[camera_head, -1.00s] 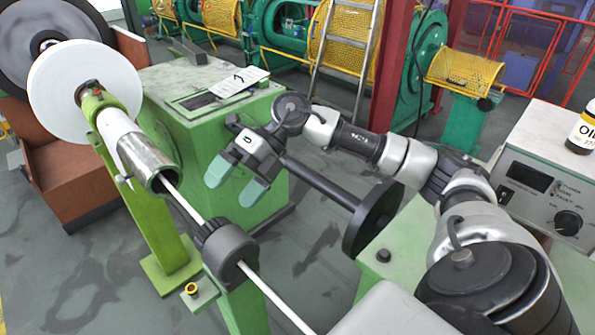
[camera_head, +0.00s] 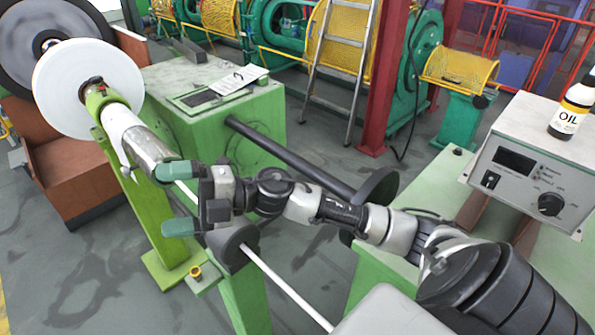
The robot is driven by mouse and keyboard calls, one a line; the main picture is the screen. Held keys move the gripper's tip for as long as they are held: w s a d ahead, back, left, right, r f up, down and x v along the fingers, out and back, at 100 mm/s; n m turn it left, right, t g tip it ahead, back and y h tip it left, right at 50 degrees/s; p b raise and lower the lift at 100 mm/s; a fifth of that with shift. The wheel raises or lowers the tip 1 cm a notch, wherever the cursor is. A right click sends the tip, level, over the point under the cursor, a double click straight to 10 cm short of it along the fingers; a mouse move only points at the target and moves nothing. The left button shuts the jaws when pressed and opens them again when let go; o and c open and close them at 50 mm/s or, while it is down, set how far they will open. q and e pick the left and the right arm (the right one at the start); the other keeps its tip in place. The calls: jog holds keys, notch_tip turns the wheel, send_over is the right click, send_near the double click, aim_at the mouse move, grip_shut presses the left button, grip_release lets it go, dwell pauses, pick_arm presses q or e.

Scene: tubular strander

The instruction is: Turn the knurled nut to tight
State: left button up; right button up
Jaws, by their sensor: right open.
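A dark round collar (camera_head: 234,247), which I take for the knurled nut, sits on the pale rod (camera_head: 284,287) at the top of a green post. My right gripper (camera_head: 178,200) is open, with its green-tipped fingers pointing left. The fingers are just to the upper left of the collar, one above and one below the rod in the picture. The gripper body hides the collar's upper left part. I cannot tell whether the gripper touches it. My left gripper is not in view.
A metal tube (camera_head: 148,150) on a green stand takes the rod's far end. A brass knob (camera_head: 196,271) sits beside the collar's post. A dark bar (camera_head: 290,155) runs behind my right arm. A control box (camera_head: 530,170) with an oil bottle (camera_head: 572,112) stands at right.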

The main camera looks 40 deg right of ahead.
jog(key=s+d+f+m+t+h, duration=0.1)
jog(key=d+f+m+t+h, duration=0.1)
jog(key=f+m+h, duration=0.2)
jog(key=s+d+f+m+t+h, duration=0.1)
jog(key=d+f+m+t+h, duration=0.1)
jog(key=f+m+h, duration=0.3)
jog(key=s+d+f+m+t+h, duration=0.1)
jog(key=d+f+m+t+h, duration=0.2)
jog(key=m+h, duration=0.6)
notch_tip(320, 180, down, 2)
jog(key=shift+s+d+f+m, duration=0.1)
jog(key=shift+s+m, duration=0.05)
jog(key=shift+m, duration=2.95)
jog(key=s+f+m+g, duration=0.3)
jog(key=s+f+g, duration=0.7)
jog(key=s+f, duration=0.5)
jog(key=shift+s+f+m+g+h, duration=0.3)
jog(key=shift+s+g+h, duration=0.1)
jog(key=shift+s, duration=0.8)
jog(key=shift+b, duration=0.3)
